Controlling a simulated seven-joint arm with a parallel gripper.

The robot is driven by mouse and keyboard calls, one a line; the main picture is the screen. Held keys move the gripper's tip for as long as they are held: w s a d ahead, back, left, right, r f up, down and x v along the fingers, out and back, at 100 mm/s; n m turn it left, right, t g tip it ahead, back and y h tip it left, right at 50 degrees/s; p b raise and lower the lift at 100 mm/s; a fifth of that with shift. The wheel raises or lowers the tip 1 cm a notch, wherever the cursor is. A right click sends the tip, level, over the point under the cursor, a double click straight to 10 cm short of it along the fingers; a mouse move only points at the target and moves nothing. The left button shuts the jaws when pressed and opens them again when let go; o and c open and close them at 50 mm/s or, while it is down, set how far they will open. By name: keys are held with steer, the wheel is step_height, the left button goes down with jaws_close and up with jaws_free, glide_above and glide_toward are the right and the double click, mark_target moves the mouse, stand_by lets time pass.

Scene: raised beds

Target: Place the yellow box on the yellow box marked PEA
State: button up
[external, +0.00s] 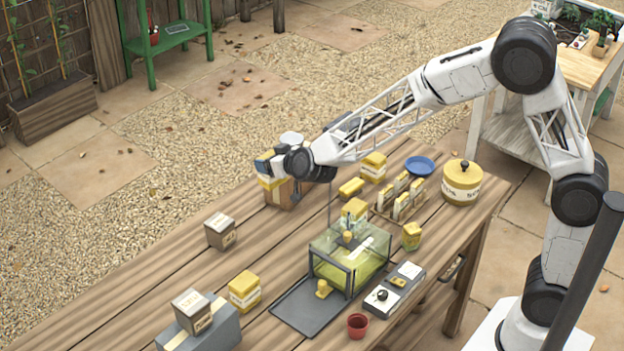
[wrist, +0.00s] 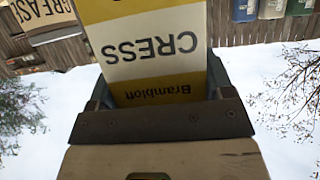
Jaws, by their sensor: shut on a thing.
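My gripper (external: 270,168) is shut on a yellow box with a white band (wrist: 150,60), whose label reads CRESS upside down in the wrist view. In the external view the held box (external: 271,183) shows partly, at the far side of the table, in front of or beside a brown box (external: 284,196); I cannot tell whether they touch. Yellow boxes with pale labels stand at the near left (external: 245,291), at the back (external: 373,167) and behind the clear case (external: 355,209). Their labels are too small to read, so I cannot tell which is marked PEA.
A clear case (external: 350,258) stands mid-table by a dark tray (external: 306,306). A cardboard box (external: 220,231) stands left; another (external: 192,311) sits on a grey box (external: 210,333). The left tabletop has free room.

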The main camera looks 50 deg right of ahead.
steer(key=shift+r, duration=0.95)
steer(key=shift+s+d+r, duration=0.15)
steer(key=shift+d+r, duration=0.05)
steer(key=shift+d, duration=0.2)
steer(key=shift+s+d+r, duration=0.15)
steer(key=shift+d+r, duration=0.05)
steer(key=shift+d, duration=0.2)
steer(key=s+d+r+n+y, duration=0.2)
steer(key=s+d+r, duration=0.25)
steer(key=d, duration=0.35)
steer(key=s+d+n+g+y, duration=0.1)
steer(key=s+d+n+y, duration=0.35)
steer(key=s, duration=0.95)
steer(key=s+d+f+n+g+y, duration=0.1)
steer(key=s+f+n+g+y, duration=0.3)
steer(key=s, duration=1.2)
step_height(320, 180, down, 6)
steer(key=t, duration=0.1)
steer(key=shift+w+d+f, duration=0.15)
steer(key=shift+w+f, duration=0.05)
steer(key=shift+w, duration=0.15)
steer(key=shift+m, duration=0.25)
steer(key=w+f, duration=0.1)
steer(key=w, duration=1.5)
steer(key=shift+a+f, duration=0.25)
steer(key=shift+a, duration=0.1)
